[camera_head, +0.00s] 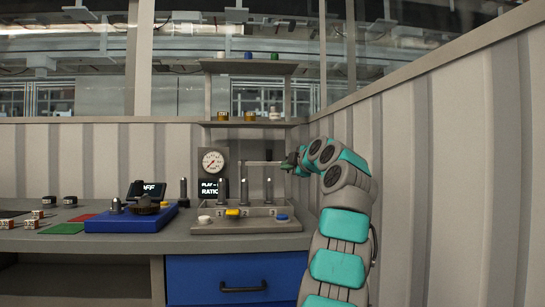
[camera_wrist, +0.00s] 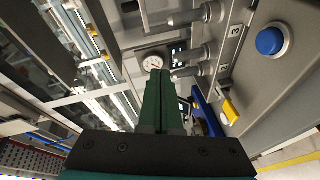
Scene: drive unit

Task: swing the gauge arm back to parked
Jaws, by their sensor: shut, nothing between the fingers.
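A round white gauge (camera_head: 211,162) with a red needle stands at the back of the bench; it also shows in the wrist view (camera_wrist: 152,63). A thin pale horizontal bar (camera_head: 262,163), which looks like the gauge arm, reaches right from near the gauge, above the posts. My gripper (camera_head: 287,163) is at the right end of this bar; I cannot tell whether they touch. In the wrist view its green fingers (camera_wrist: 160,74) are shut together with nothing between them, pointing toward the gauge. I cannot make out the bar clearly there.
Shelves (camera_head: 250,67) with coloured caps rise behind. A ribbed wall (camera_head: 440,150) is close on the right.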

